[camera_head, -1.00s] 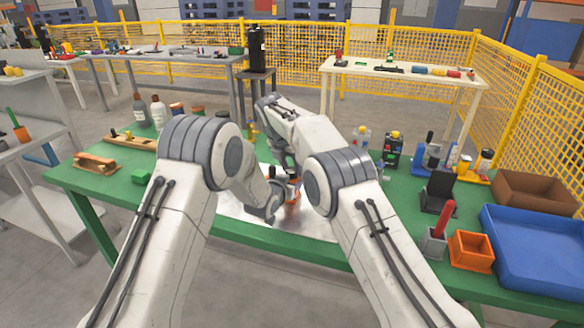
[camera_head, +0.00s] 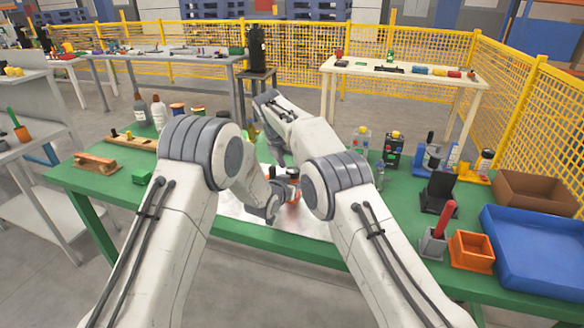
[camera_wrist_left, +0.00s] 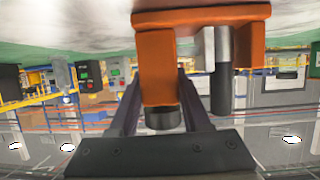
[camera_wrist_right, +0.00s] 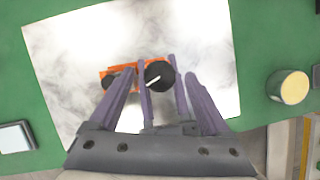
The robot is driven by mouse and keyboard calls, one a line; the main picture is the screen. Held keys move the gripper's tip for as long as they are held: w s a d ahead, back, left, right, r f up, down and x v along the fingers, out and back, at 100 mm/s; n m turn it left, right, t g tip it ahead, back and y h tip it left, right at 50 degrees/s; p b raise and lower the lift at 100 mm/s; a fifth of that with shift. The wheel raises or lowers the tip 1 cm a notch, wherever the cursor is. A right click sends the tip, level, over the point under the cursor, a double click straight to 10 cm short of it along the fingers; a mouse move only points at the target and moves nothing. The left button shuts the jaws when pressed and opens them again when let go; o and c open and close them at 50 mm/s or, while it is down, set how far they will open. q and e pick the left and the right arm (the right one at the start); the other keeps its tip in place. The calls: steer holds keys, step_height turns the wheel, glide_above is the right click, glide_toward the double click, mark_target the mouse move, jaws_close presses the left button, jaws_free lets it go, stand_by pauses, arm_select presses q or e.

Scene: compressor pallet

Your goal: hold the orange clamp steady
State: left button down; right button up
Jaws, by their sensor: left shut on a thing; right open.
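The orange clamp (camera_head: 294,188) stands on the shiny metal plate (camera_head: 316,222), partly hidden by my arms in the head view. In the left wrist view my left gripper (camera_wrist_left: 160,95) is shut on the orange upright of the clamp (camera_wrist_left: 157,60); a grey and black screw (camera_wrist_left: 222,75) shows beside it. In the right wrist view the clamp's orange body (camera_wrist_right: 120,72) lies below my open right gripper (camera_wrist_right: 156,72). A round black knob with a white mark (camera_wrist_right: 159,77) appears between its fingers; I cannot tell whether they touch it. In the head view the right fingertips are hidden.
The plate lies on a green table. At the right stand a blue tray (camera_head: 540,250), an orange box (camera_head: 471,252), a brown bin (camera_head: 540,190) and a grey holder with a red handle (camera_head: 436,238). Bottles (camera_head: 158,112) stand at the back left.

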steer(key=v, duration=0.6)
steer(key=shift+r, duration=0.25)
steer(key=shift+c, duration=1.4)
steer(key=w+d+f+m+t+y, duration=0.2)
steer(key=w+d+m+t, duration=0.3)
steer(key=w+d, duration=0.3)
steer(key=w+d+f+m+t+y, duration=0.15)
steer(key=w+d+m+t, duration=0.3)
steer(key=w, duration=0.65)
steer(key=s+f+m+g+y, duration=0.1)
steer(key=s+f+y, duration=0.1)
steer(key=s+y, duration=0.1)
steer(key=s+f+m+g+y, duration=0.1)
steer(key=s+f+y, duration=0.1)
steer(key=s+y, duration=0.2)
steer(key=s+f+m+g+y, duration=0.1)
steer(key=s+f+y, duration=0.1)
steer(key=s+y, duration=0.2)
steer(key=shift+s+m+y, duration=0.25)
steer(key=shift+s+m, duration=0.1)
steer(key=shift+s, duration=0.2)
steer(key=s+m+g+y, duration=0.2)
steer(key=s+g+y, duration=0.15)
steer(key=s, duration=0.55)
steer(key=shift+y, duration=0.35)
steer(key=x, duration=0.7)
steer(key=r+x, duration=0.1)
steer(key=x, duration=0.3)
steer(key=shift+w+a, duration=0.25)
steer(key=shift+a, duration=0.05)
